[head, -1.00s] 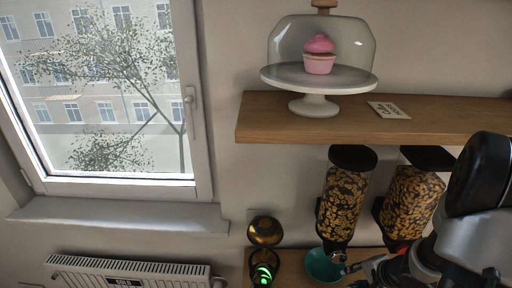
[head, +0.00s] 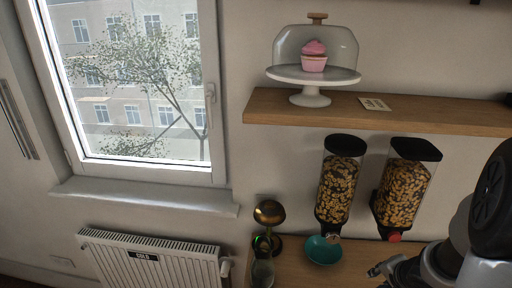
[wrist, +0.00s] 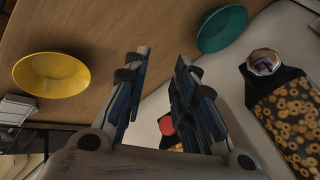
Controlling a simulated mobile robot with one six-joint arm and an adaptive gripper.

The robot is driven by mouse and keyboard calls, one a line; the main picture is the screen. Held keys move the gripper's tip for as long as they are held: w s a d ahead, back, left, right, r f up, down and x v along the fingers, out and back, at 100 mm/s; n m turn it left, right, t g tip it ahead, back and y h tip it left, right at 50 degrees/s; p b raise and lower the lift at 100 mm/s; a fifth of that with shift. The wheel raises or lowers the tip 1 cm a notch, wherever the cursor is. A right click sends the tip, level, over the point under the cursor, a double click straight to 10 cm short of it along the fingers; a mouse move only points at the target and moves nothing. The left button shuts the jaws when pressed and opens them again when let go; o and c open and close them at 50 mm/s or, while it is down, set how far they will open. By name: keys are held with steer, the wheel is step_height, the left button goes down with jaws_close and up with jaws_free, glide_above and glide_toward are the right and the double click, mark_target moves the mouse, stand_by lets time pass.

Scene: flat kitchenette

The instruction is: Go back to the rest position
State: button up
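My gripper (head: 382,270) is at the lower right of the head view, partly cut off by the bottom edge. In the wrist view my gripper (wrist: 158,75) shows two fingers standing apart with nothing between them. Past the fingertips lies the wooden counter (wrist: 130,22). A teal bowl (head: 323,250) stands on the counter below the left cereal dispenser (head: 341,187). The bowl also shows in the wrist view (wrist: 222,30), right of the fingers and apart from them.
A yellow bowl (wrist: 52,74) is on the counter in the wrist view. A second dispenser (head: 405,190) with a red knob hangs near my arm. Above is a wooden shelf (head: 400,112) with a cake dome (head: 314,50). A brass lamp-like object (head: 268,214) and a radiator (head: 150,262) are at left.

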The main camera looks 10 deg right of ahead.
steer(key=s+a+r+n+h, duration=0.1)
steer(key=a+r+n+h, duration=0.15)
steer(key=r, duration=0.45)
steer(key=s+a+r+n+h, duration=0.1)
steer(key=a+r+n, duration=0.15)
steer(key=r, duration=0.45)
steer(key=s+a+r+n+y, duration=0.1)
steer(key=s+a+n, duration=0.2)
steer(key=s+a, duration=0.2)
steer(key=s+a+r+n+g+y+b, duration=0.1)
steer(key=s+a+n+y, duration=0.1)
steer(key=a, duration=0.7)
steer(key=s+a+r+n+y, duration=0.1)
steer(key=s+a+n+y, duration=0.1)
steer(key=s+a+n, duration=0.2)
steer(key=s+a, duration=0.3)
steer(key=shift+s+r+g+b, duration=0.3)
steer(key=shift+s+b, duration=0.05)
